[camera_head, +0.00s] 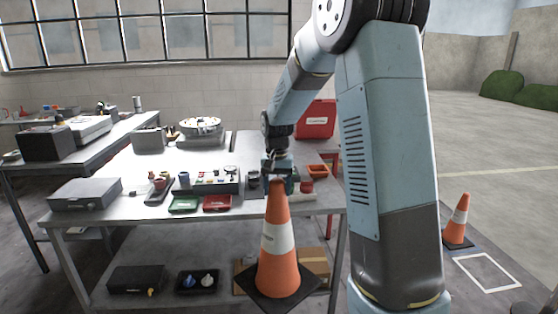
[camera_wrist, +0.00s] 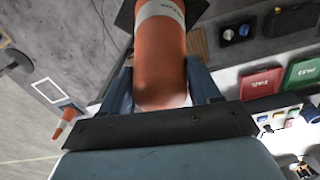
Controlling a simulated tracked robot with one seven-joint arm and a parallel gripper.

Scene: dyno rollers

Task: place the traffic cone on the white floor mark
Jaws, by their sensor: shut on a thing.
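An orange traffic cone (camera_head: 278,245) with a white band and black square base hangs upright in front of the workbench. My gripper (camera_head: 279,180) is shut on its top. In the wrist view the cone (camera_wrist: 160,65) lies between the two fingers of my gripper (camera_wrist: 160,88), its base cut off by the top edge. The white floor mark (camera_head: 487,272) is an empty white square outline on the floor at the right. It also shows at the left in the wrist view (camera_wrist: 50,91).
A second traffic cone (camera_head: 458,222) stands on the floor just behind the mark. Open floor lies right of my arm.

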